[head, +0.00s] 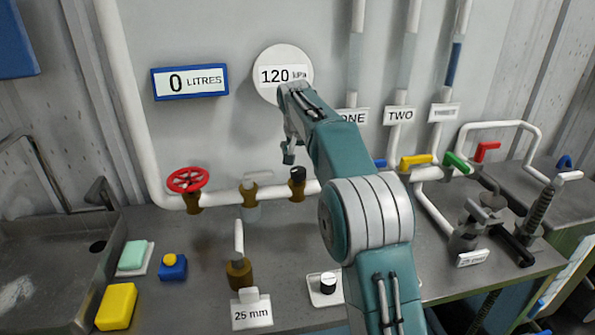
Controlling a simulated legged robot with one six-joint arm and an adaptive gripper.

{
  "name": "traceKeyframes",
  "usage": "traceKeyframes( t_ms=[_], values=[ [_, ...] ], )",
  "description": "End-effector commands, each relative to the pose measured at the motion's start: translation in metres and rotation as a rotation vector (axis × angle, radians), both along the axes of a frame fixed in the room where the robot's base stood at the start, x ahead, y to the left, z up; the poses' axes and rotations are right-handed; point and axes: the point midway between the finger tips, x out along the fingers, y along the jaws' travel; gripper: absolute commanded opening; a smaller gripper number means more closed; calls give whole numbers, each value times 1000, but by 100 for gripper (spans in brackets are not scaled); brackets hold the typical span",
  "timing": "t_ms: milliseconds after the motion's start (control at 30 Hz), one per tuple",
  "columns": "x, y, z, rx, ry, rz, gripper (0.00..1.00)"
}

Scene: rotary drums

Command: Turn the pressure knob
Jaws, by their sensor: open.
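A black knob (298,174) sits on a brown fitting on the white pipe. It is probably the pressure knob, but I see no label on it. A round white gauge (291,57) on the wall above reads 120 kPa. My gripper (289,153) hangs pointing down just above and slightly left of this knob in the picture. It is open and appears empty; the fingers are small and partly merged with the arm. I cannot tell its exact depth from the knob, but no contact shows.
A red wheel valve (187,180) and a white-handled valve (250,187) stand left along the pipe. Yellow (415,161), green (456,162) and red (485,151) levers are at right. A sink (60,260), a yellow block (116,306) and another black knob (328,282) are nearer.

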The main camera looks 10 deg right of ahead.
Motion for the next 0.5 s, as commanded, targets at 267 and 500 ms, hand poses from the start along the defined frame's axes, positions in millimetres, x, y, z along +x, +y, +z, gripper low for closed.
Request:
traceKeyframes(
  t_ms=[267, 500],
  values=[
    [18, 0, -49, -5, 3, 2, 100],
    [25, -6, -67, -2, 1, 2, 100]
  ],
)
